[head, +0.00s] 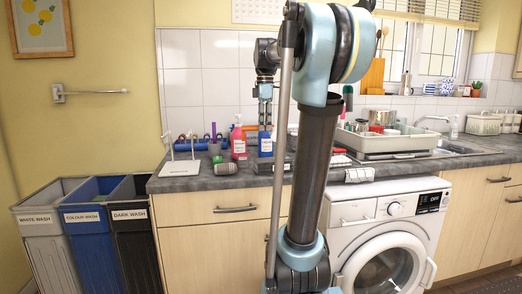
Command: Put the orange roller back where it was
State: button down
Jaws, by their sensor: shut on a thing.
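My gripper (265,124) is small in the head view, pointing down above the back of the counter, behind a blue bottle. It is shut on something. A small reddish-orange piece (249,128) shows just left of the fingers and appears to be the orange roller in their grip. Most of it is hidden behind the bottles, and its exact shape is too small to tell.
A pink soap bottle (238,142) and the blue bottle (265,145) stand close to the gripper. A white stand (194,166) and a dark cylinder (226,169) are at left. A dish rack (388,143) stands right. Laundry bins (92,215) are on the floor.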

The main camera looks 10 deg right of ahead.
jog(key=w, duration=0.9)
jog(key=shift+s+f, duration=0.2)
jog(key=shift+f, duration=2.7)
jog(key=shift+s+f, duration=0.2)
jog(key=shift+f, duration=2.7)
jog(key=shift+f, duration=0.1)
jog(key=c, duration=1.5)
grip_release()
jog(key=shift+f, duration=0.1)
notch_tip(320, 180, up, 18)
jog(key=f, duration=0.1)
jog(key=s+f+m, duration=0.5)
jog(key=s+f, duration=0.6)
jog(key=f, duration=0.2)
jog(key=s+f+m+t, duration=0.1)
jog(key=s+f+m, duration=0.5)
jog(key=s+f, duration=0.6)
jog(key=s+a+f+m+t, duration=0.1)
jog(key=s+f+m, duration=0.4)
jog(key=s+f, duration=0.6)
jog(key=shift+s+f+m, duration=0.15)
jog(key=shift+s+f, duration=0.05)
jog(key=shift+f, duration=0.5)
jog(key=shift+s+f+m, duration=0.15)
jog(key=shift+s+f, duration=0.05)
jog(key=shift+f, duration=0.45)
